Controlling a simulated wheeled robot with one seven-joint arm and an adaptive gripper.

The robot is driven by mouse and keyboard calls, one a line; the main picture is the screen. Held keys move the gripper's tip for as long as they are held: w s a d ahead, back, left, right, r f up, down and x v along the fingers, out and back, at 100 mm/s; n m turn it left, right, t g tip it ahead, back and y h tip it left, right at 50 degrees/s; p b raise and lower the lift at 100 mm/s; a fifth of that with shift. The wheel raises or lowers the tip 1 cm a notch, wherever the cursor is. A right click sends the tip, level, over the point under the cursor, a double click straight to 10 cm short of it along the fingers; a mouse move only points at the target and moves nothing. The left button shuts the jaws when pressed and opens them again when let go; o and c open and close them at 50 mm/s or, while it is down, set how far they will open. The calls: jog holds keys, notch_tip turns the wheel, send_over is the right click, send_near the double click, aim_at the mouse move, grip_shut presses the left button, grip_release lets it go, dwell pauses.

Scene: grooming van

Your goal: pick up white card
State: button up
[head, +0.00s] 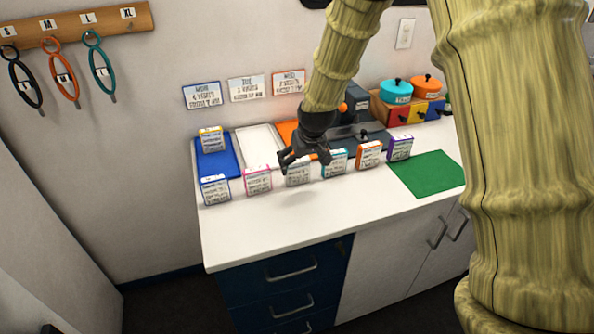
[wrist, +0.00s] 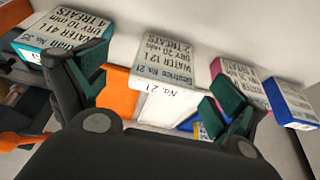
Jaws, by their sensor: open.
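The white card (head: 298,174) is a small box-like card with a white band and printed text, standing in the row on the counter. In the head view its upper part is partly hidden by my gripper (head: 304,157). In the wrist view the white card (wrist: 166,70) shows "Beatrice No. 21" and lies between the two green-padded fingers of my gripper (wrist: 160,92). The fingers are spread, with visible gaps on both sides of the card. My gripper is open and empty, just above and behind the card in the head view.
A pink card (head: 258,181) and blue card (head: 215,190) stand left of it; teal (head: 335,163), orange (head: 369,155) and purple (head: 400,148) cards stand right. Blue (head: 212,165) and white (head: 259,147) mats lie behind. The counter's front strip (head: 300,220) is clear.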

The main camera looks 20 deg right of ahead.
aim_at(297, 169)
jog(key=shift+a+p+x, duration=0.15)
jog(key=shift+p+x, duration=0.3)
jog(key=shift+x, duration=0.35)
jog(key=shift+a+p+x, duration=0.15)
jog(key=shift+p+x, duration=0.25)
jog(key=shift+x, duration=1.5)
jog(key=shift+w+r, duration=0.1)
jog(key=shift+w, duration=0.05)
jog(key=shift+c, duration=0.4)
jog(key=c, duration=1)
